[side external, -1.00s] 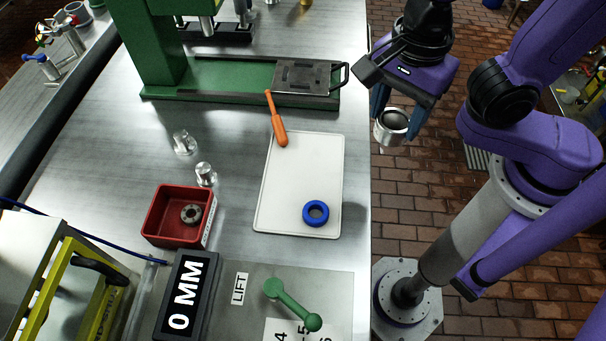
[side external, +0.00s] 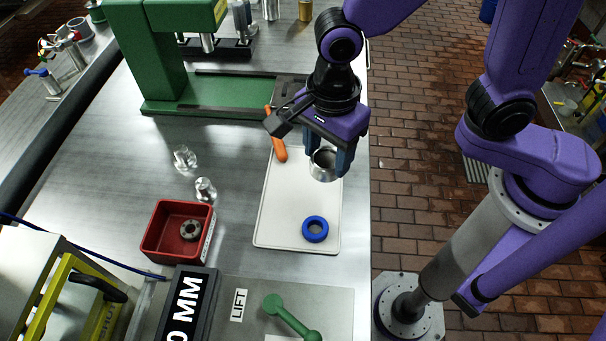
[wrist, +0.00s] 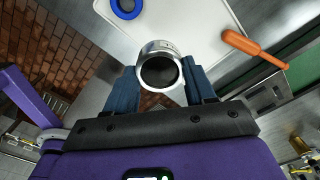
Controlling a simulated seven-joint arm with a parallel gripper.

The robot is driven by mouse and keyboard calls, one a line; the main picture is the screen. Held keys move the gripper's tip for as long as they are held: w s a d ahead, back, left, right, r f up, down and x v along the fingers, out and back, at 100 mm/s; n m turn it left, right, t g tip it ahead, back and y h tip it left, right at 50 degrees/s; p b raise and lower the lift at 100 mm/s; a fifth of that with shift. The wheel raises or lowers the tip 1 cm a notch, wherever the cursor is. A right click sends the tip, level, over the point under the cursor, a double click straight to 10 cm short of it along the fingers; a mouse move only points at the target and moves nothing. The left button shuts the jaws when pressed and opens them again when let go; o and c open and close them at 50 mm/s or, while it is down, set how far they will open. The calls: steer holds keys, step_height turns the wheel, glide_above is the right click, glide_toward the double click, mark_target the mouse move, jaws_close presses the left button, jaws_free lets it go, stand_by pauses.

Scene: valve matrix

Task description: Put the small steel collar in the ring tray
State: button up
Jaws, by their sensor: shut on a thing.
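My gripper (side external: 327,158) is shut on a shiny steel collar (side external: 322,175) and holds it above the upper right part of the white tray (side external: 280,222). In the wrist view the collar (wrist: 160,47) sits between the two blue fingers, its dark opening facing the camera. A red tray (side external: 153,236) stands to the left on the bench with a small grey metal ring (side external: 190,230) in it and a label on its right side. A blue ring (side external: 315,229) lies on the white tray. I cannot tell from the pictures which tray is the ring tray.
An orange-handled tool (side external: 279,150) lies at the white tray's far edge, partly behind my gripper. Two small steel pieces, one nearer (side external: 204,190) and one farther (side external: 184,158), stand left of the tray. A green press (side external: 160,60) stands behind; a green lever (side external: 290,316) is in front.

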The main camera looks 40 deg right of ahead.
steer(key=w+a+f, duration=0.1)
steer(key=w+f, duration=0.1)
steer(key=f, duration=0.1)
steer(key=a+f, duration=0.1)
steer(key=shift+w+a+f, duration=0.3)
steer(key=shift+w+a, duration=0.05)
steer(key=shift+w, duration=0.05)
steer(key=shift+f, duration=1.55)
steer(key=shift+f, duration=0.1)
steer(key=o, duration=1.3)
steer(key=shift+c, duration=0.2)
